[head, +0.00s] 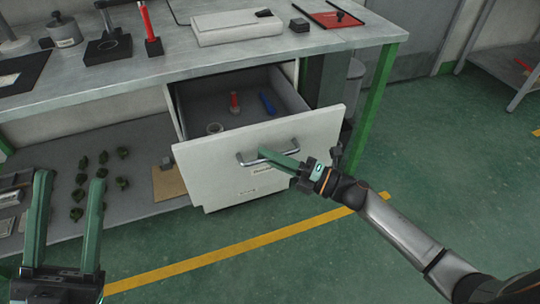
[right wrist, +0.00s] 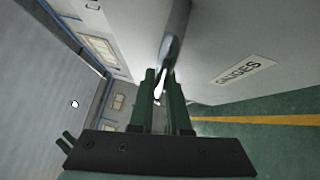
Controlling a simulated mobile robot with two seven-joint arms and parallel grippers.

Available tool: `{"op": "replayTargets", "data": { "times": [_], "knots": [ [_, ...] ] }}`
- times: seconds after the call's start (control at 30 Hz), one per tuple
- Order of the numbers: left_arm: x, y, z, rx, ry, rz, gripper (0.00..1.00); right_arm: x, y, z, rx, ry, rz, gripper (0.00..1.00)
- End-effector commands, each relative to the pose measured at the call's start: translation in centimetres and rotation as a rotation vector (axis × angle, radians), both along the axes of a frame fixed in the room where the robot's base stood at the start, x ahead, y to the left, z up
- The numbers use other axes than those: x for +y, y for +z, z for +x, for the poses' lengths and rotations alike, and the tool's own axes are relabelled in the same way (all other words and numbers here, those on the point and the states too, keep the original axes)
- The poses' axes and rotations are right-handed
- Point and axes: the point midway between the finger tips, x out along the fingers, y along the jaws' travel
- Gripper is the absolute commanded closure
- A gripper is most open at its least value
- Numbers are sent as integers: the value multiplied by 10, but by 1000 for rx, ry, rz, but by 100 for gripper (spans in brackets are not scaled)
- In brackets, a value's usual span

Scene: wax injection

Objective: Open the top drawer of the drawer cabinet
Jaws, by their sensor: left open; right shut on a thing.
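The top drawer (head: 255,150) of the drawer cabinet is pulled out from under the workbench, with its inside showing. A metal bar handle (head: 250,160) is on its white front, above a small label. My right gripper (head: 266,152) is at this handle, shut on it. In the right wrist view the handle (right wrist: 174,40) runs down between the green fingers (right wrist: 161,95), beside a label reading "GAUGES" (right wrist: 244,70). My left gripper (head: 70,190) is open and empty at the lower left, apart from the cabinet.
In the drawer lie a red item (head: 234,102), a blue item (head: 268,103) and a ring-shaped item (head: 214,128). The workbench (head: 150,73) above holds tools and a white case (head: 237,27). A lower shelf (head: 130,205) holds several dark green pieces. Green floor is open in front.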

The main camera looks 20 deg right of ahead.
Motion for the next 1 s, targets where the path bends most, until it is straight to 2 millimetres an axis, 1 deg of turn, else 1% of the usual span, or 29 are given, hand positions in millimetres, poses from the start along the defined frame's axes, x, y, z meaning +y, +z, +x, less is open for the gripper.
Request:
{"op": "replayTargets", "data": {
  "times": [0.53, 0.57, 0.8, 1.0],
  "knots": [
    [0, 3, 0, -12, 1, 1, 50, 0, 0, 0, -1, 0, -1, 100],
    [0, 3, 0, -12, 1, 1, 50, 0, 0, 0, -1, 0, -1, 83],
    [0, 3, 1, -12, 1, 1, 50, 0, 0, 0, -1, 0, -1, 56],
    [0, 3, 1, -10, 1, 0, 50, 0, 0, 0, 0, 0, 0, 56]
  ]
}}
